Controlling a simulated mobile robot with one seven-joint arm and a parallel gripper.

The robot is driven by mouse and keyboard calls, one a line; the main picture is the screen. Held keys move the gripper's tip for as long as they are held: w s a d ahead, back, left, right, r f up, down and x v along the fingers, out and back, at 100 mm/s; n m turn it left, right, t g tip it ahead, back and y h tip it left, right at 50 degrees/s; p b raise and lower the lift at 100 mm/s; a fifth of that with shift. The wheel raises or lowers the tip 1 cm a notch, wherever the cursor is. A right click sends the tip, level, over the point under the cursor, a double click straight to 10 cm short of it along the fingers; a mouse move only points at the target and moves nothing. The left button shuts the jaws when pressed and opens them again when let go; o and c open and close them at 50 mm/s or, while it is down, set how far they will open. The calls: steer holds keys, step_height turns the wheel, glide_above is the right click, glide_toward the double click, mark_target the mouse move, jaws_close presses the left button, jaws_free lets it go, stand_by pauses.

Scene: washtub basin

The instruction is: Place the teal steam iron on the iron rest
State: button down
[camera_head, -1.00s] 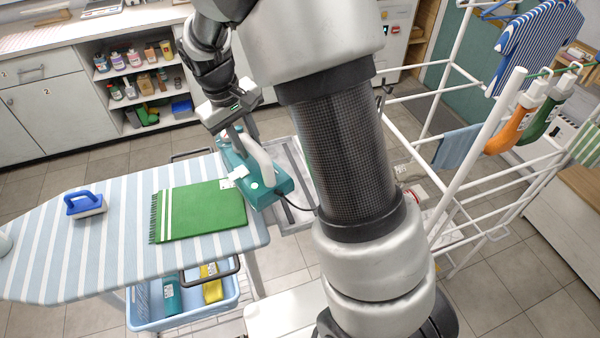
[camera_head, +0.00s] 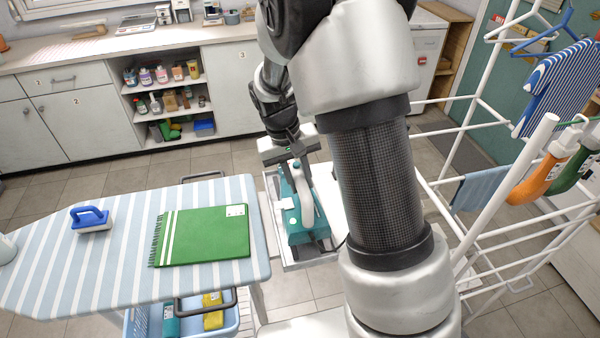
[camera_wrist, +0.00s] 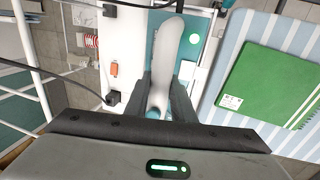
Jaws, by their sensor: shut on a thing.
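The teal steam iron (camera_head: 301,218) with a pale handle is at the right end of the ironing board, over a grey metal tray-like rest (camera_head: 292,264). My gripper (camera_head: 293,163) is shut on the iron's handle. In the wrist view the pale handle (camera_wrist: 176,50) runs between my gripper's fingers (camera_wrist: 168,100), with teal body showing beside it. The head view does not show clearly whether the iron touches the rest. My arm hides part of the area to its right.
A white drying rack (camera_head: 500,225) stands at the right. A blue basket (camera_head: 225,325) sits below the board.

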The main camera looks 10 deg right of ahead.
steer(key=shift+a+x, duration=0.2)
steer(key=shift+x, duration=0.8)
steer(key=shift+a+x, duration=0.2)
steer(key=shift+x, duration=0.75)
steer(key=shift+f, duration=0.2)
steer(key=shift+f, duration=0.1)
steer(key=c, duration=1.5)
jaws_free()
steer(key=v, duration=1.2)
steer(key=s+d+r+t, duration=0.1)
steer(key=s+r+t, duration=0.1)
steer(key=s+r, duration=0.2)
steer(key=s+r+t+y, duration=0.1)
steer(key=s+r, duration=0.4)
steer(key=s, duration=0.4)
steer(key=s+d+r+t+y, duration=0.1)
steer(key=s+r+t, duration=0.1)
steer(key=s+r, duration=0.3)
steer(key=shift+s+d+r+t, duration=0.1)
steer(key=shift+s+d+t, duration=0.05)
steer(key=shift+s, duration=0.55)
steer(key=shift+s+d+t, duration=0.15)
steer(key=shift+s, duration=0.5)
